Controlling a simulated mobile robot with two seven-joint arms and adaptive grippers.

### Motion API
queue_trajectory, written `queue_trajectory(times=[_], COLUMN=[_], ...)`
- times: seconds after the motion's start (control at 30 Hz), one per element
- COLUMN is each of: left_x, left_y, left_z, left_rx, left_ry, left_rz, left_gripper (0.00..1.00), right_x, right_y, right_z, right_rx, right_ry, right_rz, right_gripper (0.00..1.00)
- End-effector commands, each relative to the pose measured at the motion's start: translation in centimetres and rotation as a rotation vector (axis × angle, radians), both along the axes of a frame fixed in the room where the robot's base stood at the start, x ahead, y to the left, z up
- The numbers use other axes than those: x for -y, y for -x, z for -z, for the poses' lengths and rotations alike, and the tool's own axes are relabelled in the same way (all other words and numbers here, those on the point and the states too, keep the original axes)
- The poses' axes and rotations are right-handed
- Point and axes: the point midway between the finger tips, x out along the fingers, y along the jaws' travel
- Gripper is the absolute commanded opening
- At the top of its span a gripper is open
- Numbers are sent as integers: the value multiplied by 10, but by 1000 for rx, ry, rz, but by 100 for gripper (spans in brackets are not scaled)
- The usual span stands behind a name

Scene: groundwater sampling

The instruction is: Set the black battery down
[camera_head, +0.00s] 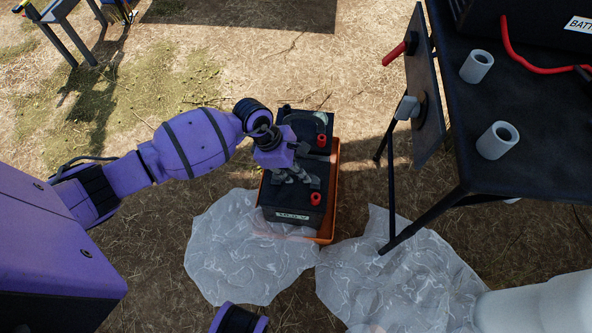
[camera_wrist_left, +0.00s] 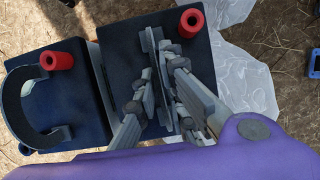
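My left gripper (camera_head: 294,172) is over a black battery (camera_head: 288,198) with a red terminal cap and a white label on its front side. In the left wrist view its fingers (camera_wrist_left: 165,95) close on both sides of the upright grey handle of this battery (camera_wrist_left: 205,60). A second dark battery (camera_wrist_left: 85,100) with a curved handle and red cap is beside it; in the head view it is behind (camera_head: 290,122). An orange tray (camera_head: 334,185) shows along the batteries' right and front edges. Whether the held battery touches the tray is hidden. My right gripper is not in view.
Crumpled clear plastic sheets (camera_head: 240,250) lie on the dry ground in front. A black table (camera_head: 530,175) at the right bears two grey pipe pieces (camera_head: 497,140), a black box and a red cable. A dark panel (camera_head: 425,90) hangs at its left edge.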

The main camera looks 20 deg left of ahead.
Motion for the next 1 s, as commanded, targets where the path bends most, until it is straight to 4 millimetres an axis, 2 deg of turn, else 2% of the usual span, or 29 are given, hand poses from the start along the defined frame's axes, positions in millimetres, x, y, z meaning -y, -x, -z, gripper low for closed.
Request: queue_trajectory(times=[0.03,0.1,0.13,0.47,0.57,0.8,1.0], left_x=[0,0,0,-2,-7,-26,-39], left_y=[4,4,4,3,3,6,9], left_z=[3,3,3,-3,-16,-65,-97], left_rx=[-10,-10,-9,-4,-2,1,-1], left_ry=[-2,-2,-2,-2,-5,-4,-3], left_rz=[2,2,3,2,1,2,2], left_gripper=[17,26,27,27,27,27,27], right_x=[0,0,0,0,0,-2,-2], right_y=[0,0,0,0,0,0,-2], right_z=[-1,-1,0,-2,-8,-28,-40], right_rx=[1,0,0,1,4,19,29], right_ry=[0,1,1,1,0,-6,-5], right_rz=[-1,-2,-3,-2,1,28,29], right_gripper=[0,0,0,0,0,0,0])
